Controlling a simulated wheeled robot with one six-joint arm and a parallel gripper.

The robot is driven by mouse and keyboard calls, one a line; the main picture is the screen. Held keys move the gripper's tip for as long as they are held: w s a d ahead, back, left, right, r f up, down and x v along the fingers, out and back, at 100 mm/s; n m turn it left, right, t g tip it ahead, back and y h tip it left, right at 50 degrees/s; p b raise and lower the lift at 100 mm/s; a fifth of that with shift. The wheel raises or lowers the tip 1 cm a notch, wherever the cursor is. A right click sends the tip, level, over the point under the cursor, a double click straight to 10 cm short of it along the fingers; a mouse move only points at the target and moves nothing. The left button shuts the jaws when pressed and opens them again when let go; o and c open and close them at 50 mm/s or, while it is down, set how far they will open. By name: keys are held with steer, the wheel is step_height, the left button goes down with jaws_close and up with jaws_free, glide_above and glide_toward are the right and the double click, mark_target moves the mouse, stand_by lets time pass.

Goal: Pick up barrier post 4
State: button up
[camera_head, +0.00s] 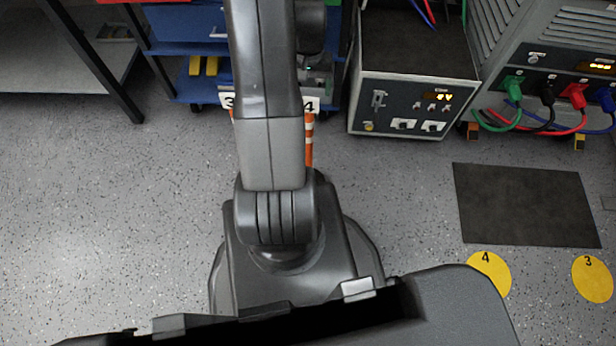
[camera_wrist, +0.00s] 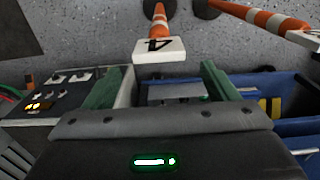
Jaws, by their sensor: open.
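Barrier post 4 (camera_head: 309,140) is an orange and white striped post with a white "4" sign. It stands on the floor, partly hidden behind my arm in the head view. In the wrist view post 4 (camera_wrist: 159,18) appears upside down at top centre, with its sign plate (camera_wrist: 160,50) just beyond the gap between my fingers. My gripper (camera_wrist: 162,70) is open and empty, its two green fingers spread to either side of the sign's line. No contact with the post shows. The gripper is out of the head view.
Barrier post 3 (camera_wrist: 262,18) stands close beside post 4. A blue cart (camera_head: 188,48) and a grey instrument cabinet (camera_head: 395,120) stand behind. Yellow floor discs marked 4 (camera_head: 488,274) and 3 (camera_head: 592,278) lie at right near a dark mat (camera_head: 525,205). The left floor is clear.

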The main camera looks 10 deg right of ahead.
mark_target(308, 106)
steer(key=f+b, duration=0.1)
steer(key=f, duration=0.2)
steer(key=s+f, duration=0.1)
steer(key=f, duration=0.2)
steer(key=shift+s+a+b, duration=0.1)
steer(key=shift+a+b, duration=0.05)
steer(key=shift+b, duration=0.25)
steer(key=shift+f, duration=0.35)
jaws_close()
